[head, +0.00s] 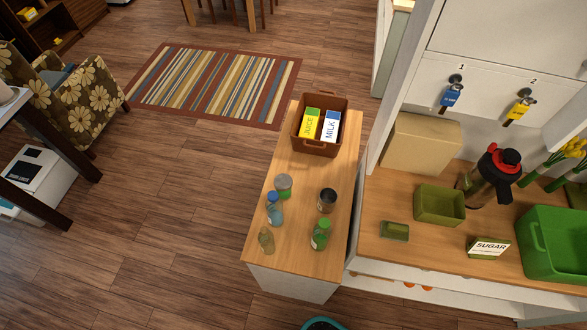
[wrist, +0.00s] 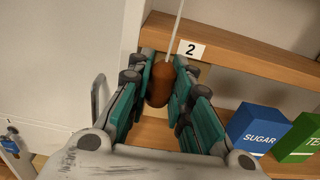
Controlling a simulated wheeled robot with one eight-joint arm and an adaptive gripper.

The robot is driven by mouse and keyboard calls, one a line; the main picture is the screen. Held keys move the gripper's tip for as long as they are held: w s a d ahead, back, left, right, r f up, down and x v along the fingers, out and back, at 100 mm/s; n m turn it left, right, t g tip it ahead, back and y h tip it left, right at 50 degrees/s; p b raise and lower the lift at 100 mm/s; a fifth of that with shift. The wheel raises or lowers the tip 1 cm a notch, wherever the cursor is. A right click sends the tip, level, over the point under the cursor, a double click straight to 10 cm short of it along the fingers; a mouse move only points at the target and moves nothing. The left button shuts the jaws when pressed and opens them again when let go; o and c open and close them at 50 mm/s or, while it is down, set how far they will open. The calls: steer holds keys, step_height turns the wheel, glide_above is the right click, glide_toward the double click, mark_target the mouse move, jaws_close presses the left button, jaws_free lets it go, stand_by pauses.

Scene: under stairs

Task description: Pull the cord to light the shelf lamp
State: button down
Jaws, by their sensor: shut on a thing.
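In the wrist view, my gripper (wrist: 162,78) is shut on a brown rounded cord pull (wrist: 159,88), with a finger on each side. A thin pale cord (wrist: 177,35) rises from the pull and leaves the top of the picture. A label "2" (wrist: 191,49) is on the wooden shelf (wrist: 235,58) edge just behind and right of the pull. The lamp shows in neither view, so I cannot tell whether it is lit. The head view shows neither my gripper nor the cord.
A blue sugar box (wrist: 257,128) and a green box (wrist: 300,138) stand right of my gripper. In the head view, a counter (head: 400,262) holds a bottle (head: 490,178) and green containers; keys hang above. A narrow table (head: 272,248) holds jars and a brown crate (head: 318,148).

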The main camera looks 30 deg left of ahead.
steer(key=shift+f, duration=0.15)
steer(key=shift+f+b, duration=1)
steer(key=shift+f, duration=0.2)
steer(key=shift+r, duration=0.15)
steer(key=shift+r+p, duration=0.85)
steer(key=shift+r, duration=0.35)
steer(key=c, duration=1.1)
jaws_free()
